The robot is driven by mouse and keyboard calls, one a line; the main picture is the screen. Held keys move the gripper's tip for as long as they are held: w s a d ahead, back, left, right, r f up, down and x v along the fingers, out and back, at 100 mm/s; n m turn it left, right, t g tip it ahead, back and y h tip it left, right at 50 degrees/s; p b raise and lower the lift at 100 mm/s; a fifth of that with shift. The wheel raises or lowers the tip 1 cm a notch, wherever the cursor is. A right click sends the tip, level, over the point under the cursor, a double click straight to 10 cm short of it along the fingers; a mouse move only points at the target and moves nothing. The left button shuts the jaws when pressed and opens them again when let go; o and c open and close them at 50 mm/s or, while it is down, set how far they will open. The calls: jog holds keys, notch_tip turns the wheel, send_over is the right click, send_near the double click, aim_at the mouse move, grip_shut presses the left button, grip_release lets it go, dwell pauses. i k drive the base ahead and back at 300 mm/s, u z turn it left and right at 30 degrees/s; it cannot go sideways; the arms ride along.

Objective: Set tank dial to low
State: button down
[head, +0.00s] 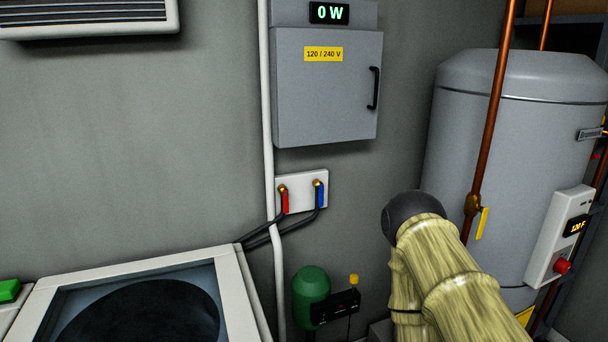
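The grey tank (530,110) stands upright at the right. A white control box (545,235) is on its front, with a display (577,226) that reads about 120 F. A red knob (562,266), which looks like the dial, is low on this box. Its setting marks are too small to read. My pale yellow arm comes up from the bottom, left of the control box and apart from it in the picture. I see no gripper fingers.
A copper pipe (494,90) with a yellow-handled valve (482,222) runs in front of the tank. A grey electrical panel (325,105) hangs on the wall. A washer-like machine (240,290) stands lower left. A green cylinder (311,285) is low by the wall.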

aim_at(561, 265)
jog(key=z, duration=3.5)
jog(key=i, duration=0.85)
jog(key=u, duration=2.75)
